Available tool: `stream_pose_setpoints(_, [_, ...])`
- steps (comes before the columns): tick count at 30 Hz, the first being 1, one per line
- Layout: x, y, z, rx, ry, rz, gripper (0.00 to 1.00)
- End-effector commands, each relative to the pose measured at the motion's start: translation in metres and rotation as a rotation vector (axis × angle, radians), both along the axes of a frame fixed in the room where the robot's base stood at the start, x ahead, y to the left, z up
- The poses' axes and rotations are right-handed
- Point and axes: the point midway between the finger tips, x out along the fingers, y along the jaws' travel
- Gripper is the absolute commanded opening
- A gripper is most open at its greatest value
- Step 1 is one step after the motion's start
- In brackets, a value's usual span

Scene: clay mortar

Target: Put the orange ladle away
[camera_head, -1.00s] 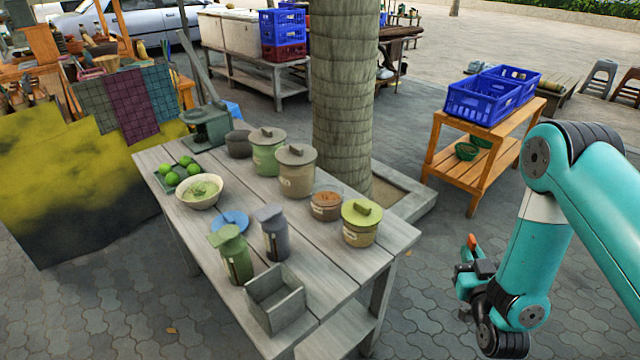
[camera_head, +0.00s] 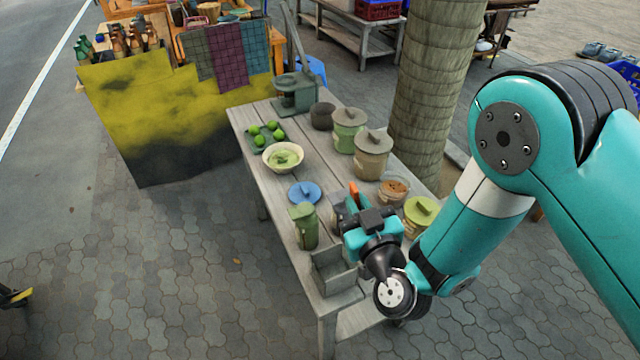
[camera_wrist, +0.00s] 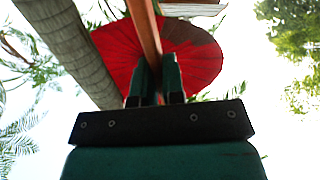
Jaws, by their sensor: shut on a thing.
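The orange ladle (camera_head: 353,189) shows as a small orange piece at the tip of my gripper (camera_head: 352,208) in the head view. In the wrist view its orange-brown handle (camera_wrist: 145,32) runs up from between the fingers of my gripper (camera_wrist: 156,82). My gripper is shut on it. The ladle's bowl cannot be made out. My gripper is over the right side of the grey plank table (camera_head: 272,222), near the open grey box (camera_head: 332,274) and the green lidded bottle (camera_head: 305,228).
The table also holds a blue lid (camera_head: 304,193), a bowl of green food (camera_head: 283,158), limes (camera_head: 266,130), lidded jars (camera_head: 371,156), a spice jar (camera_head: 394,188) and a green-lidded jar (camera_head: 419,214). A tree trunk (camera_head: 430,90) stands behind.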

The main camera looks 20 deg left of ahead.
Motion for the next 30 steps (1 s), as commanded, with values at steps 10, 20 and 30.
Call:
stream_pose_setpoints(10, [-0.049, 0.051, 0.039, 0.01, -0.006, 0.14, 0.0])
stream_pose_setpoints(20, [-0.052, 0.053, 0.027, 0.011, -0.007, 0.147, 0.0])
stream_pose_setpoints(30, [-0.051, 0.053, -0.005, 0.01, -0.006, 0.146, 0.0])
